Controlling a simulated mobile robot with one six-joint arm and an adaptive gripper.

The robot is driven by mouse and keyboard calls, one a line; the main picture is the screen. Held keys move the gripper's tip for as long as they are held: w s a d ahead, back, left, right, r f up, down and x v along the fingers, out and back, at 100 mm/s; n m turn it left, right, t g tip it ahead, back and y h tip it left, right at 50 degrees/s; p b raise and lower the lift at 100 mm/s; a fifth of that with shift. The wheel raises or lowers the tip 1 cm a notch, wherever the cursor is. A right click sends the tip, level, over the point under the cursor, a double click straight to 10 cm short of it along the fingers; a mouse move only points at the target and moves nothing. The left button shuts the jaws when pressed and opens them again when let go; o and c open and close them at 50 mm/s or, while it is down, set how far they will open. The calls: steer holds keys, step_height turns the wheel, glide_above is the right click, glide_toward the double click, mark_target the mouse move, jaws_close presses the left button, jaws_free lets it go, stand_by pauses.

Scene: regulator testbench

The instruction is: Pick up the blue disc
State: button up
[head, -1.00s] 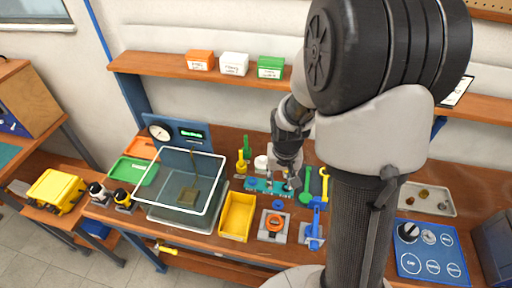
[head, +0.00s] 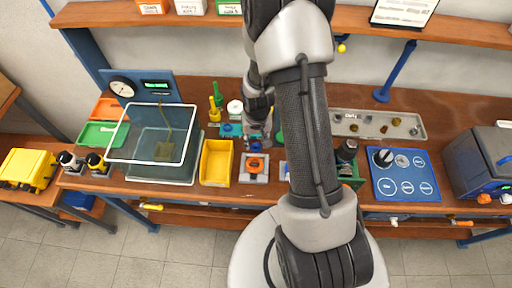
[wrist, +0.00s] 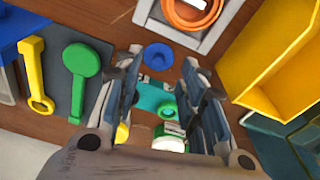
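The blue disc (wrist: 158,57) shows in the wrist view, round with a raised centre, on the brown bench top. It lies just past the fingertips, in line with the gap between them, and appears untouched. My gripper (wrist: 161,66) is open, with a finger on either side of the gap and nothing held. In the head view my gripper (head: 258,136) is low over the bench by the teal holder, and my arm hides part of that area; I cannot make out the disc clearly there.
A teal holder (wrist: 154,98) with small parts lies below the gripper. A grey plate with an orange ring (wrist: 193,12) and a yellow bin (wrist: 283,57) are close by. Green (wrist: 80,62) and yellow (wrist: 36,75) tools lie left. A glass tank (head: 163,172) stands farther left.

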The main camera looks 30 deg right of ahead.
mark_target(256, 146)
steer(key=f, duration=0.4)
steer(key=shift+w+d+b, duration=0.2)
steer(key=shift+w+b, duration=0.1)
steer(key=shift+b, duration=0.05)
steer(key=shift+c, duration=0.3)
steer(key=c, duration=0.8)
